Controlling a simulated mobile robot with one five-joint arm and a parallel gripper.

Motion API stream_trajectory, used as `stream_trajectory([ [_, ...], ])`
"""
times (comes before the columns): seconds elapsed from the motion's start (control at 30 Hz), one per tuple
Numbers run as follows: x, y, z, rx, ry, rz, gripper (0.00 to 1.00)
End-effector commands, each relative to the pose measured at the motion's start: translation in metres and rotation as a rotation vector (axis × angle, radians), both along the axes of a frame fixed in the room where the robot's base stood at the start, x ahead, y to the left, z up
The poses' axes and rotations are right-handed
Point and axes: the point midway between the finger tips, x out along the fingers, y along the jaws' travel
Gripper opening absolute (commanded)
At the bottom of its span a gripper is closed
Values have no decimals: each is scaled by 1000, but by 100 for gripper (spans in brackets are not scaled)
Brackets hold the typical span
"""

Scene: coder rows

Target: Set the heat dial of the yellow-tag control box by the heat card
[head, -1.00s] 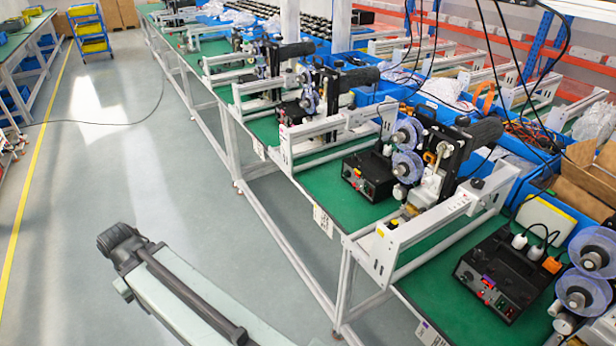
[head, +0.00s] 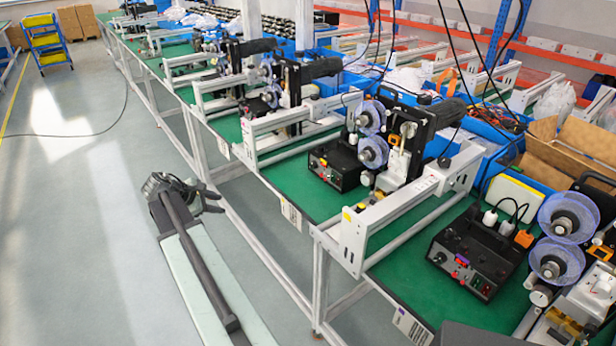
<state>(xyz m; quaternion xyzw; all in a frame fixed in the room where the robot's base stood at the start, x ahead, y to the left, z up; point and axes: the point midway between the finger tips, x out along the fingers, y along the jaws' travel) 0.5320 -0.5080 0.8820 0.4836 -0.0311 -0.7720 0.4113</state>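A black control box (head: 478,252) with a small lit display, a red switch and knobs on its front stands on the green bench at the right. A second black control box (head: 336,166) stands further back, beside a reel machine. I cannot make out a yellow tag on either box, nor read the dial settings. White cards hang on the bench edge, one near the middle (head: 291,214) and one at the front (head: 412,326); their print is too small to read, so I cannot tell which is the heat card. My gripper (head: 219,199) is over the aisle, left of the bench, apart from both boxes; its dark fingers look spread and empty.
The bench (head: 385,272) carries several reel machines on white frames (head: 400,205) that reach its front edge. Blue bins (head: 490,140) and cardboard (head: 565,150) lie behind. The aisle floor (head: 80,220) at the left is clear apart from a cable.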

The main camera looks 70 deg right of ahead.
Motion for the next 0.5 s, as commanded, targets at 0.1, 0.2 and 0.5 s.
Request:
stream_trajectory([
  [0.1, -76, -125, 10, -97, 293, 58, 35],
  [0.2, -132, -186, 27, -123, 503, 95, 35],
  [0.5, -181, -229, 46, -120, 695, 125, 35],
])
